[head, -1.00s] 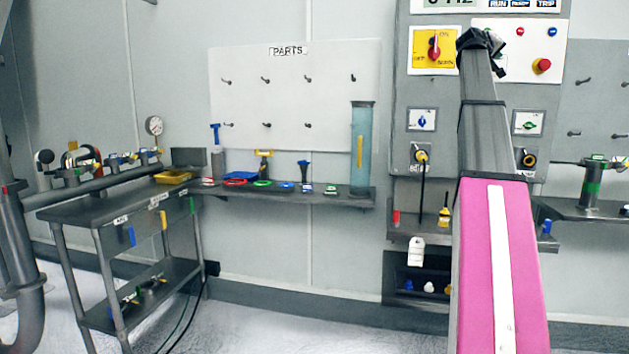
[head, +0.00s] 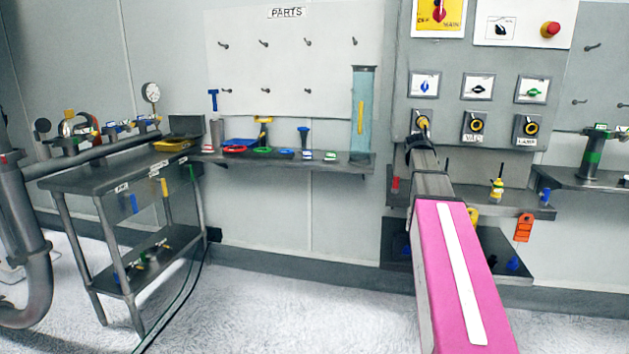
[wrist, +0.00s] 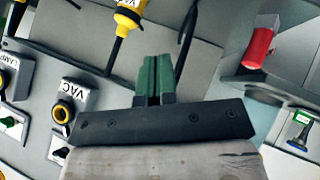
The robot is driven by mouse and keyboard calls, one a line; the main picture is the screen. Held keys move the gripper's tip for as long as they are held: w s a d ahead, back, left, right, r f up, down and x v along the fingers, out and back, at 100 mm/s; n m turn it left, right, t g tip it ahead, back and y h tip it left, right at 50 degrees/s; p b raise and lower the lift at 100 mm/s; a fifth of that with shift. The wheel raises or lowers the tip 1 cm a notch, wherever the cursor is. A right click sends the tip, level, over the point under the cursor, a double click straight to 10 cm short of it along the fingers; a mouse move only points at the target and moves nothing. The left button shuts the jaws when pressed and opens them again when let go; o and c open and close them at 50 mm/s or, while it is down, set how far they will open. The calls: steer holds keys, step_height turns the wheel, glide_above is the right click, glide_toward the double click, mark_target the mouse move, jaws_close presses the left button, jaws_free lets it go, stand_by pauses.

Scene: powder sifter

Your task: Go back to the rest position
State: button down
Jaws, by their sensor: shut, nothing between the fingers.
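My gripper (wrist: 155,78) shows in the wrist view with its two green fingers together and nothing between them. The fingertips are too small to make out there. The contact between fingers and panel, if any, cannot be told.
An orange tag (head: 523,228) hangs there. A blue-tinted cylinder (head: 363,130) stands left of my arm. A steel cart (head: 90,185) stands far left. Open floor lies between.

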steer(key=s+a+f+g+y, duration=0.1)
steer(key=s+a+f, duration=0.3)
steer(key=f, duration=0.4)
steer(key=s+a+f+g+y, duration=0.1)
steer(key=s+a+f, duration=0.3)
steer(key=f, duration=0.3)
steer(key=s+a+f+g+y, duration=0.1)
steer(key=s+a+f, duration=0.35)
steer(key=f, duration=0.35)
steer(key=s+a+f+g+y, duration=0.1)
steer(key=s+a+f+g, duration=0.1)
steer(key=s+a+f, duration=0.3)
steer(key=s+a+f+g+y, duration=0.2)
steer(key=s+a+f, duration=0.3)
steer(key=s+f, duration=0.5)
steer(key=shift+s+a, duration=0.35)
steer(key=shift+s, duration=0.9)
steer(key=shift+f, duration=0.1)
